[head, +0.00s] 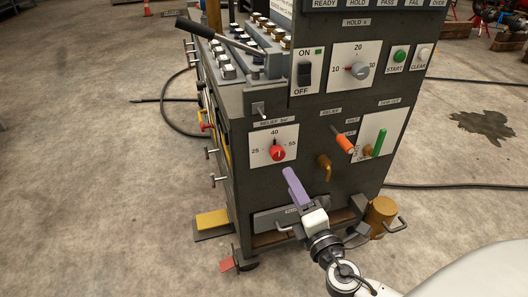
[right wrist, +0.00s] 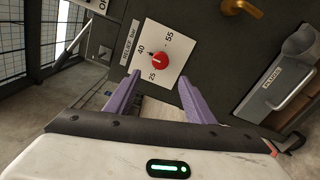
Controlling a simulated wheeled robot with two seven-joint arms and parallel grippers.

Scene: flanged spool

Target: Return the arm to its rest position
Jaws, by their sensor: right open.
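My right gripper (head: 289,172) has purple fingers and shows in the head view in front of the lower part of a dark test cabinet (head: 310,192). Its fingertips appear just below the relief dial with the red knob (head: 277,152). In the right wrist view the two fingers of the right gripper (right wrist: 160,76) stand wide apart with nothing between them. The red knob (right wrist: 159,60) shows beyond the fingertips, and the fingers do not touch it. My right arm (head: 345,278) comes in from the bottom. My left gripper is in neither view.
An orange-handled lever (head: 343,144), a brass spout (head: 325,167) and a green-handled lever (head: 379,142) stick out right of the knob. A drawer handle (right wrist: 296,88) shows at right. A brass cylinder (head: 382,212) stands at the cabinet's lower right. Floor at left is mostly clear.

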